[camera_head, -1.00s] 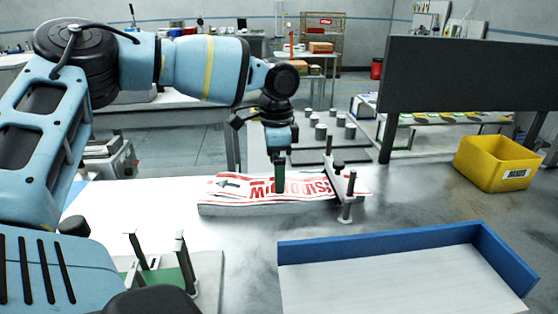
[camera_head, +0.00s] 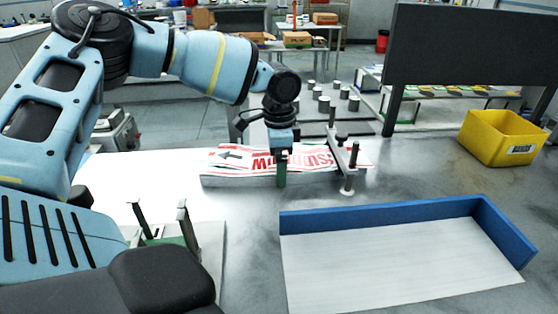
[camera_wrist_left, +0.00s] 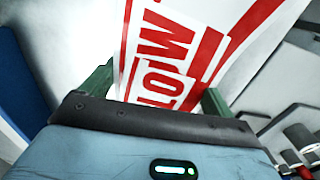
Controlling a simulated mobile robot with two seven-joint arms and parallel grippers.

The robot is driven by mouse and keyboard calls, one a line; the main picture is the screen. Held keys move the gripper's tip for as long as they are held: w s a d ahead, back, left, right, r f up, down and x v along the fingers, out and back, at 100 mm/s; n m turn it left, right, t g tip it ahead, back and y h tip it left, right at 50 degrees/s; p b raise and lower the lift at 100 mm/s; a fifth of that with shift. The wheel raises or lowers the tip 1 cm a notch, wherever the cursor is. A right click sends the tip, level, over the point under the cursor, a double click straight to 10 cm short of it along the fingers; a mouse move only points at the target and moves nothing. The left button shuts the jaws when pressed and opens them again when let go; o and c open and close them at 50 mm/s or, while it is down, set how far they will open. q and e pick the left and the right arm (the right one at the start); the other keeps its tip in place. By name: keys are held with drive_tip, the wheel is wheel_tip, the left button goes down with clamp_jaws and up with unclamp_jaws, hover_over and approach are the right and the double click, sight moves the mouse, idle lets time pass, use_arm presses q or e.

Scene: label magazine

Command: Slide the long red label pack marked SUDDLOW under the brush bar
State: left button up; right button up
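The long red-and-white label pack (camera_head: 315,159) lies on a raised white bed in the head view, its lettering upside down and partly hidden. It also shows in the wrist view (camera_wrist_left: 165,55), running between two green fingers. My left gripper (camera_head: 281,178) points down over the pack's middle, one finger in front of its near edge. It also shows in the wrist view (camera_wrist_left: 157,100), its fingertips hidden; I cannot tell whether it presses on the pack. The brush bar (camera_head: 345,153) crosses near the pack's right end, and printed material shows beyond it. My right gripper is out of view.
A blue-walled tray (camera_head: 385,211) stands in front, right of centre. A yellow bin (camera_head: 500,138) is at the right. A dark panel (camera_head: 465,45) stands behind. A fixture with upright posts (camera_head: 185,225) is at the front left. Grey table is clear between the bar and bin.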

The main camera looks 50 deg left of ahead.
use_arm(q)
drive_tip(key=shift+w+r, duration=0.1)
drive_tip(key=c, duration=0.9)
drive_tip(key=shift+w, duration=0.1)
drive_tip(key=shift+c, duration=0.3)
drive_tip(key=shift+w+d, duration=0.1)
drive_tip(key=shift+d, duration=0.05)
drive_tip(key=shift+w+d+b, duration=0.3)
drive_tip(key=shift+b, duration=0.1)
drive_tip(key=o, duration=1.3)
drive_tip(key=shift+o, duration=0.2)
drive_tip(key=shift+s, duration=0.1)
drive_tip(key=shift+r, duration=3.9)
